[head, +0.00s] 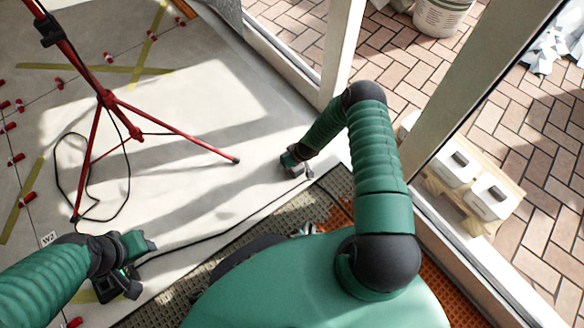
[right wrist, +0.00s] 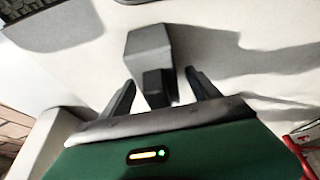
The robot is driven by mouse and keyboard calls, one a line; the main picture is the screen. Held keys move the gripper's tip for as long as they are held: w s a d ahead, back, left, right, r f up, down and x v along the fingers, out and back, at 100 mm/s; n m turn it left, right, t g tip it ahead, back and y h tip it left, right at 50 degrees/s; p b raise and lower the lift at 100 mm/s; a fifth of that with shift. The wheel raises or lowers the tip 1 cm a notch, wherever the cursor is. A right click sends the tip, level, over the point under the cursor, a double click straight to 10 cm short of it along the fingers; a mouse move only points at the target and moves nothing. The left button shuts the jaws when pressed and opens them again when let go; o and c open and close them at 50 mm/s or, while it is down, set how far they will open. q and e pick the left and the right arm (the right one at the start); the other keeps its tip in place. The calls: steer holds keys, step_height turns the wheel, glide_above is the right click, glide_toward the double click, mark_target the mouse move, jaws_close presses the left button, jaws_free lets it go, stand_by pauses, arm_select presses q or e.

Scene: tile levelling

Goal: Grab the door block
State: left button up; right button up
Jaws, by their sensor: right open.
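A dark grey block, which looks like the door block (right wrist: 150,50), stands on the pale floor in the right wrist view. A smaller, darker part (right wrist: 155,88) on its near side lies between the fingers of my right gripper (right wrist: 160,90). The fingers are apart, one on each side, with visible gaps to that part. In the head view my right gripper (head: 294,164) is low by the door post; the block cannot be made out clearly there. My left gripper (head: 130,268) is at the lower left over the floor; its fingers are too unclear to read.
A red tripod (head: 108,100) stands on the screed at left, with a black cable (head: 128,180) on the floor. Red levelling clips (head: 15,160) and yellow tape (head: 40,67) lie farther left. White door frame posts (head: 342,50) border the brick paving, with white canisters (head: 490,195) outside.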

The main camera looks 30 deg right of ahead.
steer(key=shift+c, duration=0.4)
jaws_close()
steer(key=shift+w, duration=0.1)
